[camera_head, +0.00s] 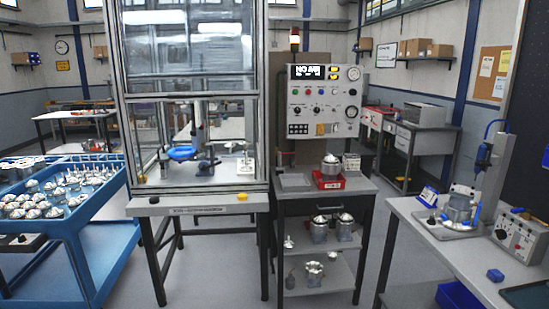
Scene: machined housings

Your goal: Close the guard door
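The guard door (188,97) is a clear panel with a metal bottom rail on the front of the framed machine enclosure (262,120). It appears raised: its bottom rail hangs well above the table, and the front below it looks open. Inside the enclosure, a fixture with a blue ring (181,153) stands under a vertical column. Neither of my grippers is in view.
A control panel (323,101) with a lit display stands right of the enclosure, above a cart (290,182) with a red fixture (328,181). A blue trolley (75,222) of metal parts stands left. A bench (440,242) stands right. The floor before the machine is clear.

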